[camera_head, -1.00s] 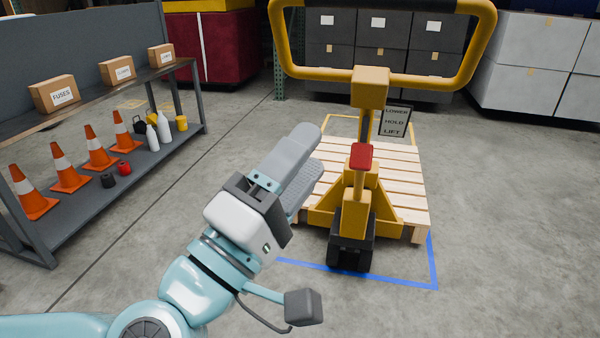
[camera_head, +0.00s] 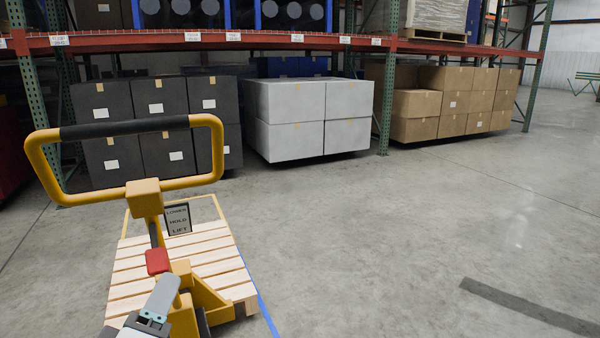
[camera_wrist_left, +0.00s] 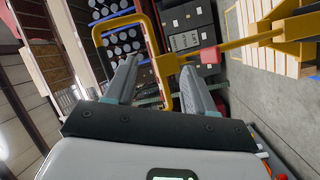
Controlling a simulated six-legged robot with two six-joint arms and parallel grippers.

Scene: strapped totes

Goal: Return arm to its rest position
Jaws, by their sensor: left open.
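My left gripper (camera_head: 162,292) shows only in part at the bottom left of the head view, in front of the yellow pallet jack (camera_head: 205,297). In the left wrist view my left gripper (camera_wrist_left: 158,66) has its two grey fingers spread apart, with nothing between them. The jack's yellow loop handle (camera_head: 38,160) with a black grip stands at the left of the head view. A red lever (camera_head: 157,261) sits below it, and it also shows in the left wrist view (camera_wrist_left: 210,55). My right gripper is not in view.
A wooden pallet (camera_head: 215,246) lies by the jack, with a blue floor line on its right. A LOWER HOLD LIFT sign (camera_head: 178,219) is behind the handle. Black, white (camera_head: 310,140) and brown boxes (camera_head: 450,125) stand along the rack.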

